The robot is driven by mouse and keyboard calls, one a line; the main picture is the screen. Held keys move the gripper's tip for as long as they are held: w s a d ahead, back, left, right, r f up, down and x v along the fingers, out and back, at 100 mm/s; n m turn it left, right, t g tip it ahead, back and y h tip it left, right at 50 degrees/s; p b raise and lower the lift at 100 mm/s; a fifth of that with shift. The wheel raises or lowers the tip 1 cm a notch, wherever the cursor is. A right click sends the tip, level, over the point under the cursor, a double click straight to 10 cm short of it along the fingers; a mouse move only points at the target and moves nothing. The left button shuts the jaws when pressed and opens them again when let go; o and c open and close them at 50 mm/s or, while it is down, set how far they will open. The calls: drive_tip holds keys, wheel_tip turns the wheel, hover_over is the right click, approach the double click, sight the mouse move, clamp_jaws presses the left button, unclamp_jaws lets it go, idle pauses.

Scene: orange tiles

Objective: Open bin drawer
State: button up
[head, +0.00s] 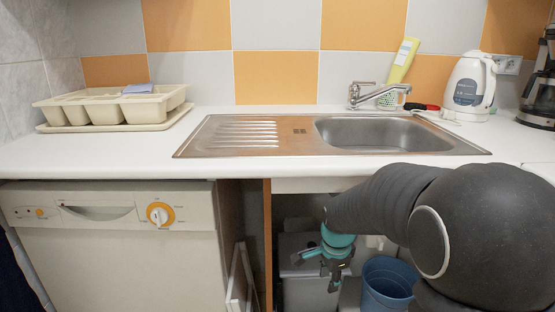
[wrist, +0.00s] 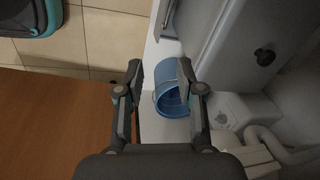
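A grey bin (head: 298,262) stands in the open cupboard under the sink, partly hidden by my gripper and arm. I cannot make out a separate drawer front or handle on it. My gripper (head: 334,274) is low in front of the bin in the head view, with the arm coming in from the right. In the wrist view my gripper (wrist: 159,72) has its two fingers apart, with nothing held between them. I cannot tell whether the gripper touches the bin.
A blue bucket (head: 388,285) stands right of my gripper; it also shows beyond the fingers in the wrist view (wrist: 170,80). A brown panel (wrist: 55,120) fills the lower left there. The dishwasher (head: 110,245) is left of the cupboard. The sink (head: 370,132) is above.

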drive_tip(key=s+r+n+t, duration=0.1)
drive_tip(key=s+r+n, duration=0.3)
drive_tip(key=s, duration=0.4)
drive_tip(key=s+r+n+t, duration=0.1)
drive_tip(key=s+r+n, duration=0.3)
drive_tip(key=s+n, duration=0.2)
drive_tip(key=s+d+r+n+t, duration=0.1)
drive_tip(key=s+r+n, duration=0.3)
drive_tip(key=s, duration=0.6)
drive_tip(key=shift+n, duration=0.4)
drive_tip(key=shift+s+r+t, duration=0.15)
drive_tip(key=shift+r+t, duration=0.15)
drive_tip(key=c, duration=0.3)
drive_tip(key=shift+r, duration=0.1)
clamp_jaws()
